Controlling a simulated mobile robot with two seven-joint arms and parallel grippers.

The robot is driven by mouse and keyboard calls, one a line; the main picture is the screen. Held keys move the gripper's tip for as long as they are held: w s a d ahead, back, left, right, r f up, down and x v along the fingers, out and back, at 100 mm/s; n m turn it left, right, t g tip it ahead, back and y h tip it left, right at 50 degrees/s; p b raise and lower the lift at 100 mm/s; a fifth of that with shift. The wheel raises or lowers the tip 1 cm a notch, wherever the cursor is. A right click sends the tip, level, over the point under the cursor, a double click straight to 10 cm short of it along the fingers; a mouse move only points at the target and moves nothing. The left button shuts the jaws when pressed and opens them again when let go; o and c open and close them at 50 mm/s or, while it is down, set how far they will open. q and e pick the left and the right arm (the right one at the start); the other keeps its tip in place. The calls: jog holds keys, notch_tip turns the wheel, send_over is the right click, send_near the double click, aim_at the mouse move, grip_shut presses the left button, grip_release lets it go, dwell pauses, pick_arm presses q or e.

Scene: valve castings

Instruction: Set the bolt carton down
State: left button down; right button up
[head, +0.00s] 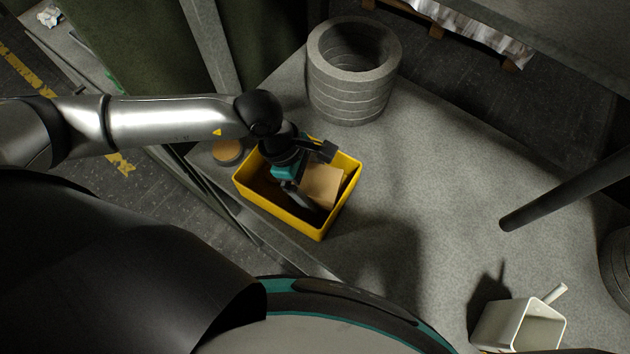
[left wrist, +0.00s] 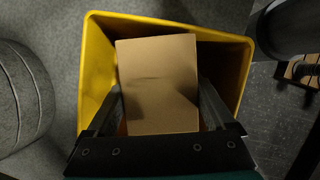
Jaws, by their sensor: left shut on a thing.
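The bolt carton (head: 321,186) is a plain brown cardboard box. It is within the walls of a yellow bin (head: 283,211) on the grey bench, and it also shows in the left wrist view (left wrist: 158,75). My left gripper (head: 312,176) reaches down into the bin and is shut on the carton, with one finger along each side. The left wrist view shows both fingers (left wrist: 160,108) against the carton inside the yellow rim (left wrist: 97,75). The carton's underside is hidden, so I cannot tell whether it touches the bin floor. My right gripper is not in view.
A stack of grey rings (head: 352,95) stands behind the bin. A round brown-topped thing (head: 228,151) is left of it. A white open container (head: 520,326) stands at the front right. A dark bar (head: 565,190) slants over the right side. The middle of the bench is clear.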

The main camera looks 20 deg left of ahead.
pick_arm(q)
jog(key=shift+f, duration=0.25)
grip_release()
jog(key=v, duration=1.5)
jog(key=shift+b, duration=0.45)
jog(key=shift+r, duration=0.1)
